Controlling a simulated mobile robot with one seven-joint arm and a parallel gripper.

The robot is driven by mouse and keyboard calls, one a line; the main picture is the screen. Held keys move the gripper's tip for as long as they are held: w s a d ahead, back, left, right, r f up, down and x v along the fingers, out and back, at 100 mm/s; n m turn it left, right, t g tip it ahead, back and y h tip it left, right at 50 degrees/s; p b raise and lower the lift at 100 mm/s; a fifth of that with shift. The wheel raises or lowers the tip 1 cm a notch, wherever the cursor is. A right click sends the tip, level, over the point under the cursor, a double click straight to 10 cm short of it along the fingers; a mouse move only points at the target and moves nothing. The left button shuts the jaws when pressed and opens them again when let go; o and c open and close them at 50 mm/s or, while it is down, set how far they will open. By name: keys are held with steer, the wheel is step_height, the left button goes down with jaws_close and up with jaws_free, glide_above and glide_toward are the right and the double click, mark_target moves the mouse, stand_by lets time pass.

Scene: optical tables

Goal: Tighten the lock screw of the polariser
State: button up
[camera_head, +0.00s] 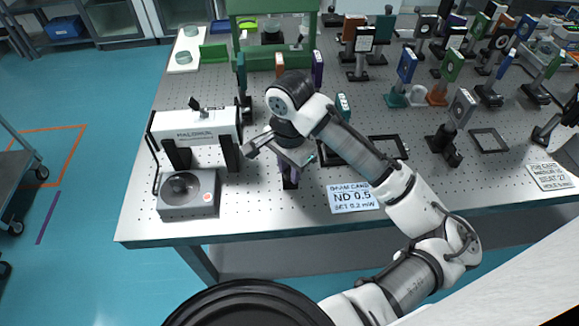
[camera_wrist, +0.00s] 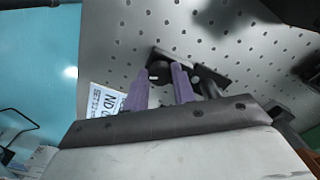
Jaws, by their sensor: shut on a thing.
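My gripper (camera_wrist: 162,84) points down at the table, with two purple fingers showing in the wrist view. It is shut on a small dark round part, which looks like the lock screw (camera_wrist: 160,71), between the fingertips. This part belongs to a black mount, which I take for the polariser (camera_wrist: 207,82), on a dark base plate. In the head view, my gripper (camera_head: 289,172) is near the front of the table, and the hand and wrist hide most of the mount. The screw itself cannot be made out there.
A white-and-grey instrument (camera_head: 195,134) stands close on the left, with a grey box (camera_head: 188,203) in front. An ND 0.5 card (camera_head: 352,198) lies to the right. A black frame (camera_head: 388,149) and several optic mounts are farther right and behind.

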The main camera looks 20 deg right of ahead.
steer(key=n+p, duration=0.1)
steer(key=n, duration=0.3)
steer(key=shift+r+n, duration=0.1)
steer(key=shift+n, duration=0.2)
steer(key=n+p, duration=0.1)
steer(key=n, duration=1.3)
steer(key=shift+n+b, duration=0.3)
steer(key=shift+n, duration=0.1)
stand_by(0.3)
steer(key=o, duration=1)
